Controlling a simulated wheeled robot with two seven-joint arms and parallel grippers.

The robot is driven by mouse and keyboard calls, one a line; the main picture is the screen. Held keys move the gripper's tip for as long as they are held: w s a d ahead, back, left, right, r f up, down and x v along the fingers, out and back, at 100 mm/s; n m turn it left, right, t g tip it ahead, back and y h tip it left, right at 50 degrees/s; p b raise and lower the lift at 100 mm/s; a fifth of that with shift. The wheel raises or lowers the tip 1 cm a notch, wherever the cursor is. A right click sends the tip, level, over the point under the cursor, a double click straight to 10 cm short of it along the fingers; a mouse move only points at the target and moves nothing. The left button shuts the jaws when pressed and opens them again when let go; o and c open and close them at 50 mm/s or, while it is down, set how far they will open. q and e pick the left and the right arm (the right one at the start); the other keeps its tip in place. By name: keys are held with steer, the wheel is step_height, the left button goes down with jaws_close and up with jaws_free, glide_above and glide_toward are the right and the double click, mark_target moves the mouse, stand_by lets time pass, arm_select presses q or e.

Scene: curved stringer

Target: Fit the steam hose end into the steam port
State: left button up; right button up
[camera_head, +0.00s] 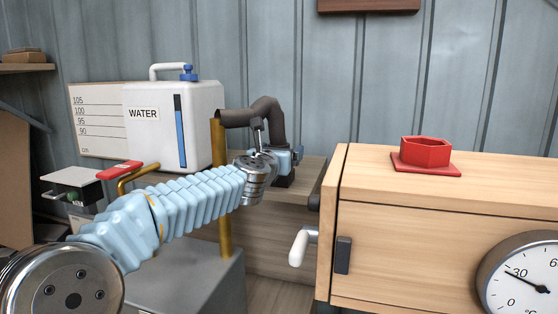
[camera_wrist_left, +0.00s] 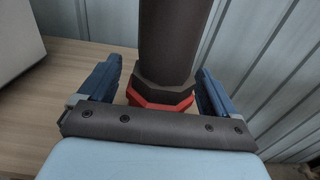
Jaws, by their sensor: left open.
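The dark steam hose (camera_head: 268,107) arches from the top of the brass pipe and bends down to its end on the wooden bench. My left gripper (camera_head: 287,161) is at this lower end, its jaws open. In the left wrist view the blue fingers of the gripper (camera_wrist_left: 158,92) stand on either side of the hose (camera_wrist_left: 168,40), around its dark hexagonal collar (camera_wrist_left: 163,88). A red hexagonal piece (camera_wrist_left: 158,103) shows at the collar, partly hidden by my gripper body. The red hexagonal steam port (camera_head: 425,152) is on top of the wooden box, empty and apart from the hose.
The wooden box (camera_head: 435,215) fills the right side, with a white handle (camera_head: 299,247) and a dial gauge (camera_head: 523,276). A white water tank (camera_head: 195,105) stands behind my left arm. The brass pipe (camera_head: 221,155) rises beside the arm. The box top around the port is clear.

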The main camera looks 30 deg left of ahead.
arm_select(q)
steer(key=shift+w, duration=0.35)
steer(key=c, duration=1.2)
